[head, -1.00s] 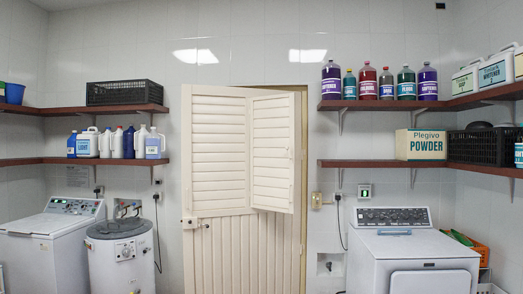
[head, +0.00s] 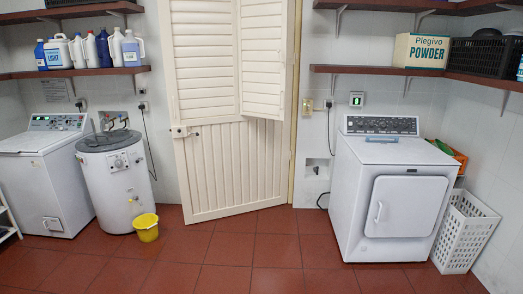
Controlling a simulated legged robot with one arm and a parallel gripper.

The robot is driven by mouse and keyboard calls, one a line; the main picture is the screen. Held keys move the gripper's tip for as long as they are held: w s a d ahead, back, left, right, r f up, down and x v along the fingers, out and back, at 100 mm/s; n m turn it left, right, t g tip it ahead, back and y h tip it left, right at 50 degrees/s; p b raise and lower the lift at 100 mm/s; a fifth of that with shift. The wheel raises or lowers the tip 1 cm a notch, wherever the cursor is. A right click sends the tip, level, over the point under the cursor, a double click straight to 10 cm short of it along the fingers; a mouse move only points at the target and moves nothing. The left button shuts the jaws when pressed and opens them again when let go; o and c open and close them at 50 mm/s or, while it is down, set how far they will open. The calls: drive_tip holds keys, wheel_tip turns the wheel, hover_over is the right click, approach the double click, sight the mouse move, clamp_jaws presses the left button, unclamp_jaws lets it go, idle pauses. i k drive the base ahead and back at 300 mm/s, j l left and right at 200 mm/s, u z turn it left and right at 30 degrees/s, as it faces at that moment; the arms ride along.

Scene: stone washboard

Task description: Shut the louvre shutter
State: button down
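The louvre shutter leaf (head: 264,62) is on the upper right of the cream door, in the head view. It stands at an angle to the louvred panel (head: 203,62) on its left, and its lower edge slants. It looks partly open. Its top is cut off by the frame edge. The cream door (head: 230,165) has a vertical-board lower half and also stands at a slant to the wall. A latch (head: 181,131) sits at its left edge. My gripper is not in view.
A yellow bucket (head: 146,228) stands on the floor left of the door, by the white cylindrical washer (head: 118,185). A white dryer (head: 390,190) and a white basket (head: 464,232) stand right. The red tiled floor (head: 255,250) before the door is clear.

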sight(263, 25)
drive_tip(key=i, duration=3.35)
drive_tip(key=i+j+z, duration=0.2)
drive_tip(key=i, duration=0.8)
